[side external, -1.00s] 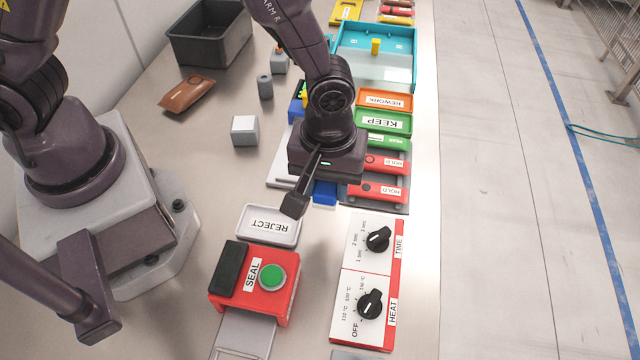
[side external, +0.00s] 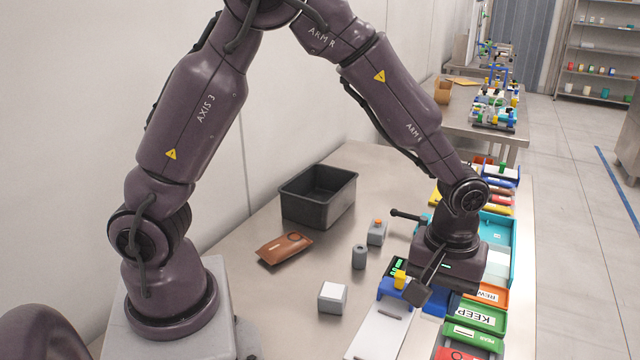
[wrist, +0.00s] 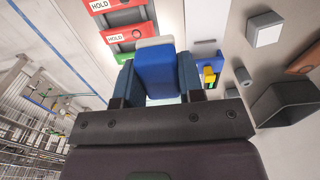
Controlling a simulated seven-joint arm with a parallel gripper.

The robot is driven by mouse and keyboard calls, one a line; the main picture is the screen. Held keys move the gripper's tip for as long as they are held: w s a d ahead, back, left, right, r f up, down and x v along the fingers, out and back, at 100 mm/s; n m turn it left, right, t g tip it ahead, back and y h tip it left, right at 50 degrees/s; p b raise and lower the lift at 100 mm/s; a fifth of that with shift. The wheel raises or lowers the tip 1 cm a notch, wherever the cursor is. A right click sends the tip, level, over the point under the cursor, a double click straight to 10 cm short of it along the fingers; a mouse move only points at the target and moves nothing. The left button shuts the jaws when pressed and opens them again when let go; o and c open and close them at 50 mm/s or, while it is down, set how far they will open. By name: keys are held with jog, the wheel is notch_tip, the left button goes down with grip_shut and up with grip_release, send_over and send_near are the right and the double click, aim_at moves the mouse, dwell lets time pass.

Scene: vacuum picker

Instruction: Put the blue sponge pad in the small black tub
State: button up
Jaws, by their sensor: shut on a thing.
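My gripper (wrist: 157,72) is shut on the blue sponge pad (wrist: 156,75), a blue block with a pale far end, held between the two fingers in the wrist view. In the side view my gripper (side external: 450,262) is over the row of trays at the right of the table, and its body hides most or all of the pad. The black tub (side external: 306,208) is an empty-looking, open dark box at the back, left of my gripper and well apart from it. It also shows at the right of the wrist view (wrist: 284,108).
A green KEEP tray (side external: 478,316) lies near my gripper. Bare table surrounds the cube.

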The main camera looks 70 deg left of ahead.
jog(key=w+a, duration=0.3)
jog(key=a, duration=1.2)
jog(key=w+a, duration=0.4)
jog(key=a, duration=1.2)
jog(key=s+a, duration=0.6)
jog(key=a, duration=0.5)
jog(key=s+a, duration=0.6)
jog(key=a, duration=0.4)
notch_tip(320, 180, down, 11)
jog(key=shift+w+r, duration=0.15)
jog(key=shift+f, duration=2.3)
jog(key=shift+f, duration=0.1)
